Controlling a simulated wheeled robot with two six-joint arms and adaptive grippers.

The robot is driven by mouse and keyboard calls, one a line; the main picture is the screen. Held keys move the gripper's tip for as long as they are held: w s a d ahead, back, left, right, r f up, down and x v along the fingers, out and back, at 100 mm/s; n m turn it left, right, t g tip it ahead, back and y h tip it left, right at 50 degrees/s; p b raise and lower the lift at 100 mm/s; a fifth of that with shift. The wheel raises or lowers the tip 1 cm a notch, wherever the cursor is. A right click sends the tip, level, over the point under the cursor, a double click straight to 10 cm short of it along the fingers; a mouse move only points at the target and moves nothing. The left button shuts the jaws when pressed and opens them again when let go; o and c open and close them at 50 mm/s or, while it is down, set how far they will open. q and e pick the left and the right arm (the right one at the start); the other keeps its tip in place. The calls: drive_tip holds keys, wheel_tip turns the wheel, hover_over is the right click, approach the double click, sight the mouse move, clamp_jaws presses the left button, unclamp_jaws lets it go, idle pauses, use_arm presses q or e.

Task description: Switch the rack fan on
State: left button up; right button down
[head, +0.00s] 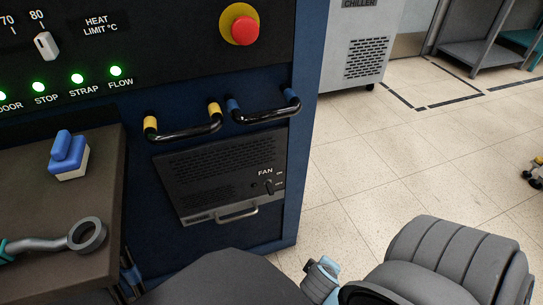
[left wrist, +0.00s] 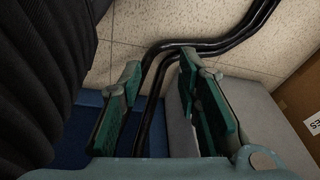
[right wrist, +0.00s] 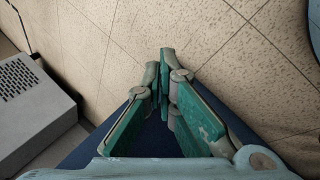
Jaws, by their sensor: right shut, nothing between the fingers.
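The rack fan panel (head: 218,165) is a dark vented drawer low on the blue rack, with a grey handle along its bottom. The FAN switch (head: 268,186) is a small dark lever at its right side, under the FAN label; I cannot tell its position from its marks. My right gripper (right wrist: 166,52) is shut and empty above the speckled floor, with its fingertips together. My left gripper (left wrist: 160,68) is open, its fingers apart, with black hoses beyond and between them. Neither gripper's fingertips show clearly in the head view.
Two black curved handles (head: 188,130) with yellow and blue ends sit above the fan panel. A red emergency button (head: 239,24) is higher up. A dark bench (head: 108,195) with a blue-and-white block (head: 69,157) stands at left.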

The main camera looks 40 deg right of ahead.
drive_tip(key=w+d+r+n+t+h, duration=0.3)
drive_tip(key=d+r+n+h, duration=0.4)
drive_tip(key=d+h, duration=0.15)
drive_tip(key=n+t+y+p, duration=0.2)
drive_tip(key=n+t+y, duration=0.85)
drive_tip(key=n, duration=1.25)
approach(270, 189)
wheel_tip(270, 189, down, 7)
drive_tip(key=s+a+t+h, duration=0.2)
use_arm(q)
drive_tip(key=x, duration=0.4)
drive_tip(key=shift+a, duration=0.1)
use_arm(e)
drive_tip(key=shift+w, duration=0.25)
